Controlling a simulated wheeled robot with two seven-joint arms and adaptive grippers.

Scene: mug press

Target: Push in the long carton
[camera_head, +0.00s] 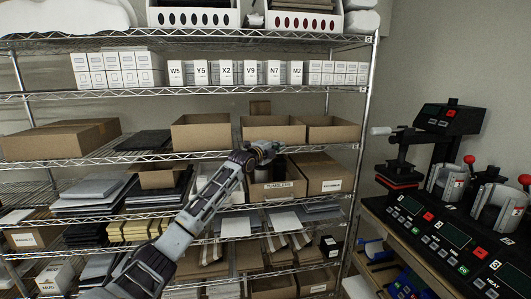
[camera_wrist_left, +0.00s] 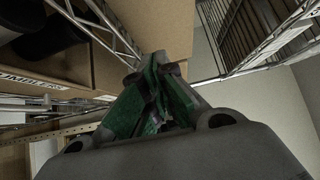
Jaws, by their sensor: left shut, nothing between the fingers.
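A long brown carton (camera_head: 325,173) with a closed top and a small front label sits on the shelf under the open bins, right of the open box marked TUMBLERS (camera_head: 275,191). I take it to be the long carton. Its brown face (camera_wrist_left: 165,25) appears to fill the top middle of the left wrist view. My left gripper (camera_head: 264,150) is shut and empty, in front of the shelves above the TUMBLERS box. In the wrist view its green-padded fingers (camera_wrist_left: 155,95) overlap the carton's lower edge; I cannot tell whether they touch it. My right gripper is out of view.
Open cartons (camera_head: 200,134) line the shelf above. The wire shelf's right post (camera_head: 358,175) stands beside the long carton. Mug presses (camera_head: 440,215) fill a bench at the right. The TUMBLERS box also shows in the left wrist view (camera_wrist_left: 40,85).

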